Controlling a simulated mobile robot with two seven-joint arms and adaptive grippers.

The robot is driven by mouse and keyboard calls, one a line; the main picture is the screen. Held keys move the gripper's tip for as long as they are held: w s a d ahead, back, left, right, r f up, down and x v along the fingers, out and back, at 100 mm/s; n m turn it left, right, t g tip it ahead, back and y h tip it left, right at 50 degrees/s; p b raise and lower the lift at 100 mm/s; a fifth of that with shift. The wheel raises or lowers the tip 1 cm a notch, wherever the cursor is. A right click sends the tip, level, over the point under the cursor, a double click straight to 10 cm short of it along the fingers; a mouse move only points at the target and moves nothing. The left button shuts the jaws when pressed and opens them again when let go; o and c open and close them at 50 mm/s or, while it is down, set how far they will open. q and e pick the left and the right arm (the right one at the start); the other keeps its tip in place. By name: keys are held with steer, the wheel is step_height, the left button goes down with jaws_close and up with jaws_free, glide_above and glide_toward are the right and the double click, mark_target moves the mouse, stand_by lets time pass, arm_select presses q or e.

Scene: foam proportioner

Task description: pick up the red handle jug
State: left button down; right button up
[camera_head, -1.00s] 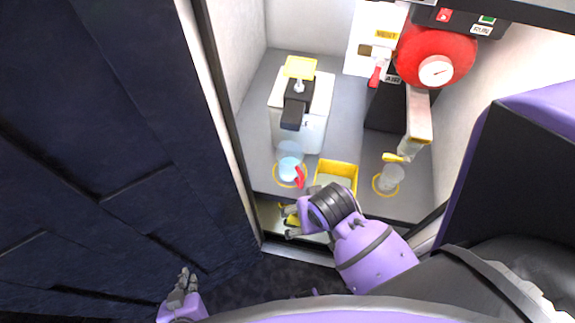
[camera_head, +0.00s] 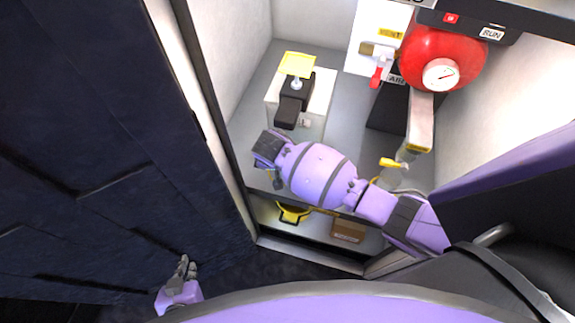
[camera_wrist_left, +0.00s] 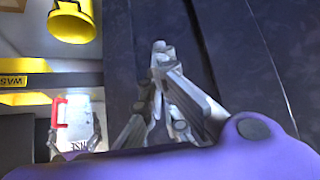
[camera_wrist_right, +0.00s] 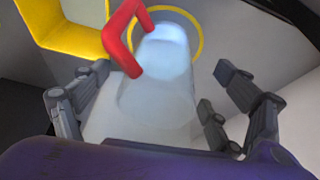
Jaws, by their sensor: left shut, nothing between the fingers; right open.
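The clear jug (camera_wrist_right: 160,100) with a red handle (camera_wrist_right: 122,35) stands inside a yellow ring on the counter, with pale blue contents. In the right wrist view my right gripper (camera_wrist_right: 160,72) is open, its fingers on either side of the jug; I cannot tell if they touch it. In the head view my right arm hides the jug. The left wrist view shows a clear container with a red handle (camera_wrist_left: 60,115) at left, with grey fingers beside it. My left gripper (camera_head: 183,264) is shut and empty, low by the dark door, well away from the jug.
A white dispenser (camera_head: 312,125) with a black spout stands behind the jug. A yellow tray (camera_wrist_right: 70,38) is beside it. A red tank (camera_head: 440,55) with a gauge is at right. A dark door (camera_head: 90,150) stands left. The lower shelf holds a yellow bucket (camera_head: 292,213) and a brown box (camera_head: 348,231).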

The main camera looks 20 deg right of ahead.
steer(key=x, duration=0.3)
steer(key=shift+w+f, duration=0.1)
steer(key=shift+w, duration=0.15)
steer(key=shift+c, duration=0.2)
steer(key=c, duration=1.4)
steer(key=shift+c, duration=0.5)
